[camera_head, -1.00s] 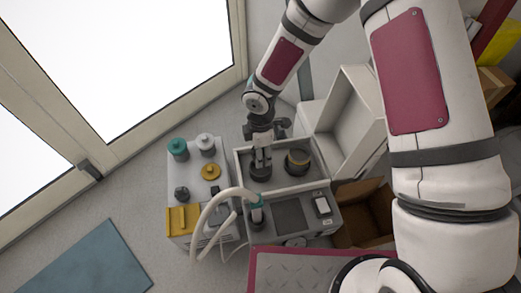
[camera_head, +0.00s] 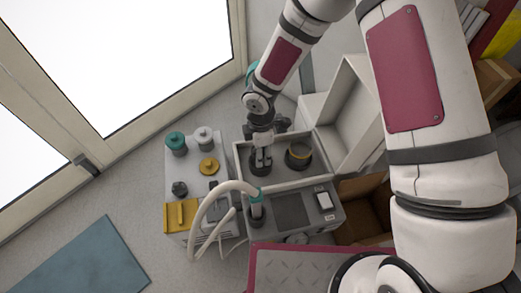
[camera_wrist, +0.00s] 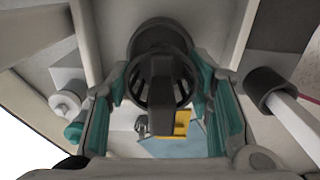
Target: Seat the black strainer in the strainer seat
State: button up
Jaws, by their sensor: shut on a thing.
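In the wrist view, the black strainer (camera_wrist: 160,85), a slotted round piece with a central bar, sits between the teal-padded fingers of my gripper (camera_wrist: 165,104). My gripper is shut on it. A dark round cup (camera_wrist: 157,33) lies right behind the strainer and is partly covered by it; I cannot tell whether the two touch. In the head view, my gripper (camera_head: 261,160) points down into the left part of the open compressor box (camera_head: 242,172). The strainer is hard to make out there, and the seat below is mostly hidden by the gripper.
A dark round part with a yellow ring (camera_head: 298,155) stands right of my gripper. The open lid (camera_head: 350,110) rises at the right. A pale hose (camera_head: 213,207) arches in front. The left cabinet carries a teal-topped jar (camera_head: 176,142), a white jar (camera_head: 204,136) and a yellow disc (camera_head: 209,167).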

jog(key=shift+s+d+f+b, duration=0.1)
jog(key=shift+f+b, duration=1.5)
jog(key=shift+f, duration=0.35)
jog(key=o, duration=1.6)
jog(key=shift+f, duration=0.1)
jog(key=c, duration=0.4)
jog(key=shift+r, duration=0.25)
jog(key=shift+r+p, duration=3.35)
jog(key=shift+r, duration=0.6)
